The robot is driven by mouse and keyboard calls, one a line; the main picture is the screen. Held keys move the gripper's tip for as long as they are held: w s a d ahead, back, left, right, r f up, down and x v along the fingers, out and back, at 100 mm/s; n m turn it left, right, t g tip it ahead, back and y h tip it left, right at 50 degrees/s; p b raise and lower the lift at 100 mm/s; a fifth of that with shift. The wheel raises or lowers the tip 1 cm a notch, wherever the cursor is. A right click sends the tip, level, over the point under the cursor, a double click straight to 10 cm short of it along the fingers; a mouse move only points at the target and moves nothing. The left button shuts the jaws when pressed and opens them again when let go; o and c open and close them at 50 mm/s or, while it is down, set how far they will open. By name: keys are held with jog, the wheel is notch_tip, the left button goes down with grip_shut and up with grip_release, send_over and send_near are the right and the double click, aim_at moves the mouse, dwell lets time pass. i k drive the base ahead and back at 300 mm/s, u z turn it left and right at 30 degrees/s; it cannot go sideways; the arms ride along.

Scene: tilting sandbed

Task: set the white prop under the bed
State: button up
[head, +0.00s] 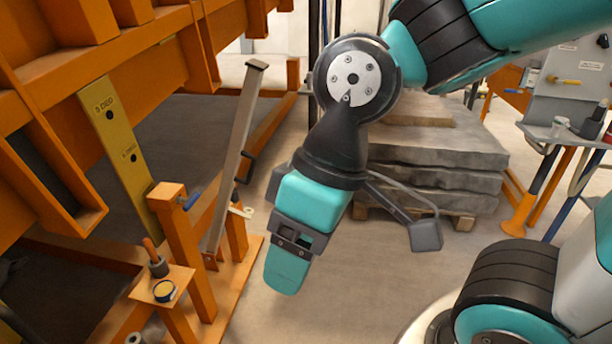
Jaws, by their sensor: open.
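The prop (236,150) is a pale grey-white bar with a flat cap at its top. It leans, top tilted to the right, with its lower end at the orange base frame. The bed (100,52) is a heavy orange framed structure at the upper left, raised above the base. The prop's top is to the right of the bed's frame; I cannot tell whether they touch. My gripper (289,262) points downward to the right of the prop, apart from it, open and empty. Its far finger is mostly hidden.
A yellow degree plate (118,140) hangs beside an orange post (183,250). A small orange shelf (150,284) holds a handled tool and a round tin. Stacked grey slabs (440,150) stand on a pallet behind my arm. A side table (560,135) is at right. Floor around my gripper is clear.

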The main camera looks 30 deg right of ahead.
aim_at(255, 69)
jog(key=z, duration=0.6)
jog(key=i, duration=1.3)
jog(key=u, duration=0.35)
